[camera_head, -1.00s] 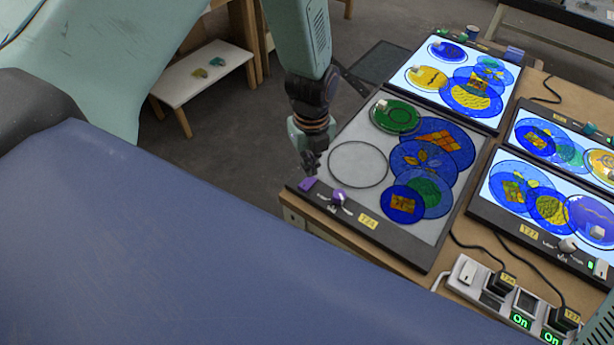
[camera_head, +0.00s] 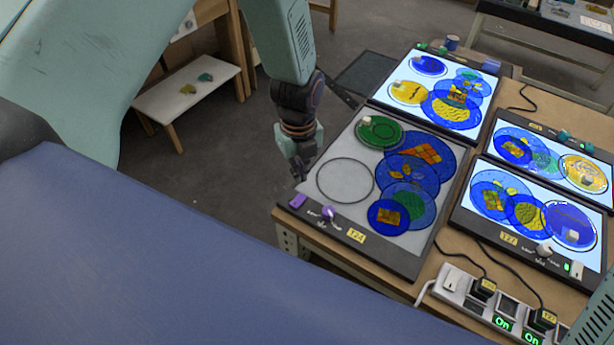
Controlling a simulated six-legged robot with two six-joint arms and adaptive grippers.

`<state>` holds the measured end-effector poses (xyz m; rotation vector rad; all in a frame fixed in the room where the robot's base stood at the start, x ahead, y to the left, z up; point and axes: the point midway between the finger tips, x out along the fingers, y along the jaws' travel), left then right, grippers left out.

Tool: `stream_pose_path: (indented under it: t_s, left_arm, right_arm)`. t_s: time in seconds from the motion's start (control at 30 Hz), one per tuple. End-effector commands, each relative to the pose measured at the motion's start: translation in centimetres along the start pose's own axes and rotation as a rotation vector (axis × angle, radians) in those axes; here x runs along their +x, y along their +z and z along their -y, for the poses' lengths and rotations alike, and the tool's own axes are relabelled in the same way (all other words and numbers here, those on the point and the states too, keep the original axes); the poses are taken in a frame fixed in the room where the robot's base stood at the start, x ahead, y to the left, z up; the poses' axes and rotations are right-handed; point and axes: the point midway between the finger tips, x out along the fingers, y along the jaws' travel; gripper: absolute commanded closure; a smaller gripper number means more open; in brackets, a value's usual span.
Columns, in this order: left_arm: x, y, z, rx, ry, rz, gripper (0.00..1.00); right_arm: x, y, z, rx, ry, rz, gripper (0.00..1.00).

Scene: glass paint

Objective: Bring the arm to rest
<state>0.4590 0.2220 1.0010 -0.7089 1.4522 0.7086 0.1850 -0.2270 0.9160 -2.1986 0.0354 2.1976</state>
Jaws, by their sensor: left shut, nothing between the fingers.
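My left gripper (camera_head: 301,168) hangs at the end of my left arm, which comes down from the top of the head view. It is shut and empty, above the left edge of the unlit light panel T24 (camera_head: 408,262). Painted glass discs lie on that panel, among them a green disc (camera_head: 380,132) at its far left and a blue disc with an orange square (camera_head: 389,216) near its front. An empty ring outline (camera_head: 345,180) shows at its left. My right gripper is not in view.
Lit panels stand at the back (camera_head: 404,74) and at the right (camera_head: 515,237). A power strip (camera_head: 462,293) with cables sits on the table's front. A purple block (camera_head: 298,201) lies at the dark panel's left corner. A low white bench (camera_head: 187,91) stands at the left.

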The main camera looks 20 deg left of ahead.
Motion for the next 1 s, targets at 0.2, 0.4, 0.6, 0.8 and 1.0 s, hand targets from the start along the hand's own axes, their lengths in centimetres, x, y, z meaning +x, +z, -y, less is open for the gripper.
stream_pose_path:
  t_s: [0.2,0.4,0.6,0.8,1.0]
  left_arm:
    - [0.1,-0.1,-0.1,-0.005,0.0,0.0,1.0]
    - [2.4,-1.6,-2.3,-0.217,0.006,-0.005,1.0]
    - [5.6,-4.5,-6.3,-0.63,0.007,-0.005,1.0]
    - [7.8,-7.6,-10.5,-1.045,0.007,-0.005,1.0]
    - [9.0,-10.8,-14.7,-1.462,0.009,-0.005,1.0]
  right_arm:
    - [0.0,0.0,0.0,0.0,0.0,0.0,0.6]
    - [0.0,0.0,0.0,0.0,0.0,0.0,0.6]
    - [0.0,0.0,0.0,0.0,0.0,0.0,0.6]
    - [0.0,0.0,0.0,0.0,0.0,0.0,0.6]
    - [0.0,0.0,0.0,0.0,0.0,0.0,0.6]
